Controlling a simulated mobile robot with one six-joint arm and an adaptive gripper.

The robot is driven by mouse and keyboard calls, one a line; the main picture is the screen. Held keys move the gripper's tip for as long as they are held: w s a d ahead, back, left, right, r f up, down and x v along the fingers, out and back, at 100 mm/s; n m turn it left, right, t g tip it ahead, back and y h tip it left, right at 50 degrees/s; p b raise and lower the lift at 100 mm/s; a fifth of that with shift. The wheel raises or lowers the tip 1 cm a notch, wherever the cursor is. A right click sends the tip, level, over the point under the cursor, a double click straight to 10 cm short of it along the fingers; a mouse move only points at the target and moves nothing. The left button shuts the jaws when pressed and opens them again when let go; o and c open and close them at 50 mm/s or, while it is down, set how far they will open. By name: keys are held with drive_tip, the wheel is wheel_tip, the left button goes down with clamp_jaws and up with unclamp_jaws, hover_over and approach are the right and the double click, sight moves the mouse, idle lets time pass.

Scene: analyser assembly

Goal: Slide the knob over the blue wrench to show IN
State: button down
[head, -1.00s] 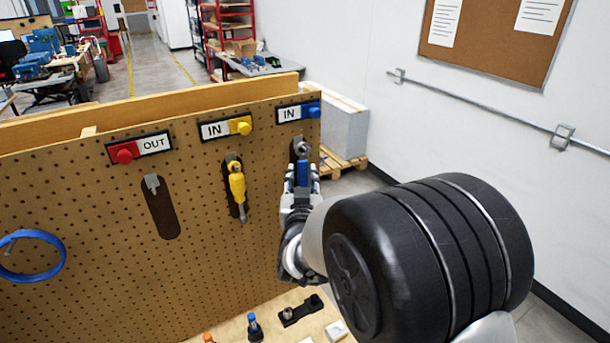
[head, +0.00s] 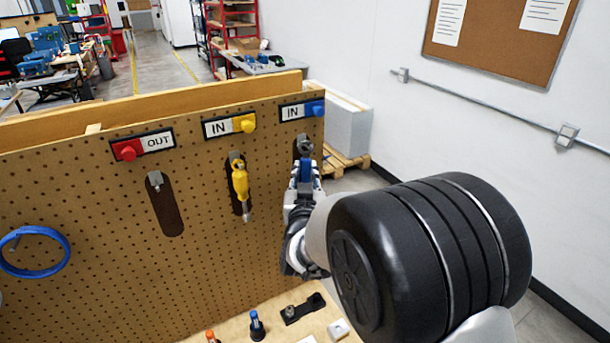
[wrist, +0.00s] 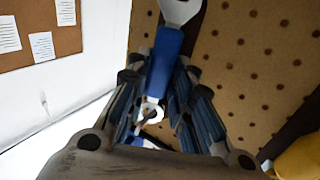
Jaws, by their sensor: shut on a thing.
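The blue knob (head: 318,107) sits at the right end of its label slot over the blue wrench, and the label (head: 292,111) beside it reads IN. The blue wrench (head: 305,171) is upright in front of a dark silhouette at the board's right end. Its metal head (wrist: 180,10) and blue handle show in the wrist view. My gripper (head: 304,182) is shut on the handle, with its fingers (wrist: 160,95) on both sides. Whether the wrench still rests on its hook is hidden.
A yellow screwdriver (head: 240,185) hangs left of my gripper, under a yellow knob (head: 245,123) showing IN. A red knob (head: 128,151) shows OUT above an empty silhouette (head: 166,210). A blue ring (head: 35,252) hangs at left. Small items stand on the bench (head: 280,318).

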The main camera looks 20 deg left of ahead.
idle(0.4)
drive_tip(key=c, duration=1.3)
unclamp_jaws()
drive_tip(key=shift+b+v, duration=1.35)
drive_tip(key=shift+v, duration=3.15)
drive_tip(key=shift+r, duration=0.1)
